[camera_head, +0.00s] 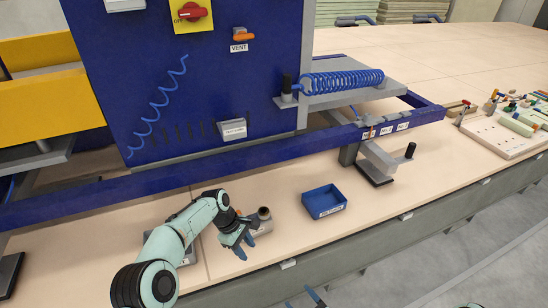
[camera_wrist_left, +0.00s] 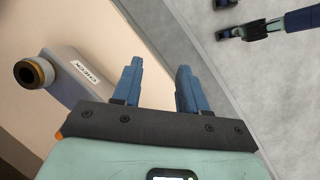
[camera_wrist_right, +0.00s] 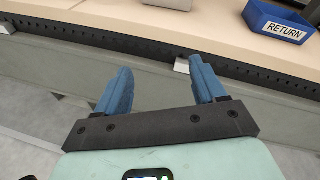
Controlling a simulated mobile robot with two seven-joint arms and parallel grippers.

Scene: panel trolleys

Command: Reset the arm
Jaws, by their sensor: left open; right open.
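My left gripper (camera_head: 240,242) is over the front of the table, beside a grey block with a round brass-rimmed socket (camera_head: 264,214). In the left wrist view its two blue fingers (camera_wrist_left: 157,88) are apart with nothing between them. My right gripper (camera_head: 310,298) shows only as fingertips at the bottom edge of the head view. In the right wrist view its fingers (camera_wrist_right: 160,92) are apart and empty, in front of the table's edge.
A blue RETURN tray (camera_head: 323,202) stands on the table right of the left gripper; it also shows in the right wrist view (camera_wrist_right: 280,24). A blue panel (camera_head: 200,80) with a long blue rail (camera_head: 240,158) stands behind. A board with small parts (camera_head: 510,130) lies far right.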

